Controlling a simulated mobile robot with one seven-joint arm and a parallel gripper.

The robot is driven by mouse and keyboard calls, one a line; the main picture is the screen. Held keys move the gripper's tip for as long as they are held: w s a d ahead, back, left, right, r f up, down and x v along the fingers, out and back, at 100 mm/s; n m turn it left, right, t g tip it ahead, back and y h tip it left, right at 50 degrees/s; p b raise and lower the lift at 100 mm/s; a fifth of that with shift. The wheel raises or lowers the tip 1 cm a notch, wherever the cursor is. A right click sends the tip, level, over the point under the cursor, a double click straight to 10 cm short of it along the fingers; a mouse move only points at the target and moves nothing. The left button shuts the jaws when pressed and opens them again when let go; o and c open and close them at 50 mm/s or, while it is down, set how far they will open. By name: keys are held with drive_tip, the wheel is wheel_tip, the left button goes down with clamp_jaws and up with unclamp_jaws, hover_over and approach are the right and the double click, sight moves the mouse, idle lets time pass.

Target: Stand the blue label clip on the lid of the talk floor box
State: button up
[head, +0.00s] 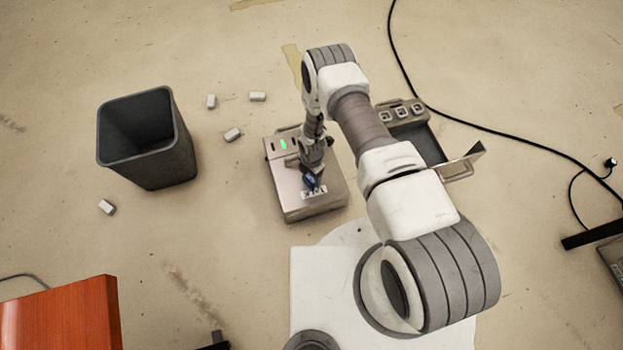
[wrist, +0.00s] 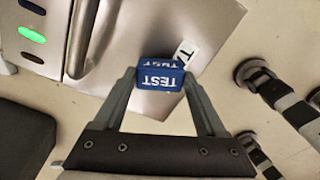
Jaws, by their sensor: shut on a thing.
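The blue label clip (wrist: 160,75) with white TEST lettering is between my gripper's fingers (wrist: 160,82) in the wrist view. My gripper (head: 312,176) is shut on it. In the head view the clip (head: 309,181) shows as a small dark blue piece over the front part of a metal floor box lid (head: 292,203). The box has a green light and a handle. A white label (wrist: 186,51) on the lid, its first letters seeming to be TA, is partly hidden behind the clip. I cannot tell whether the clip touches the lid.
A dark bin (head: 165,168) stands left, with several small white blocks (head: 232,134) around it. An open floor box (head: 420,139) lies behind my arm. A black cable (head: 500,131) runs across the right floor. A red-brown wooden piece (head: 62,318) is at bottom left.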

wheel_tip(320, 180, down, 2)
drive_tip(key=shift+f, duration=0.2)
drive_tip(key=o, duration=1.3)
drive_tip(key=shift+c, duration=0.2)
drive_tip(key=shift+r, duration=0.1)
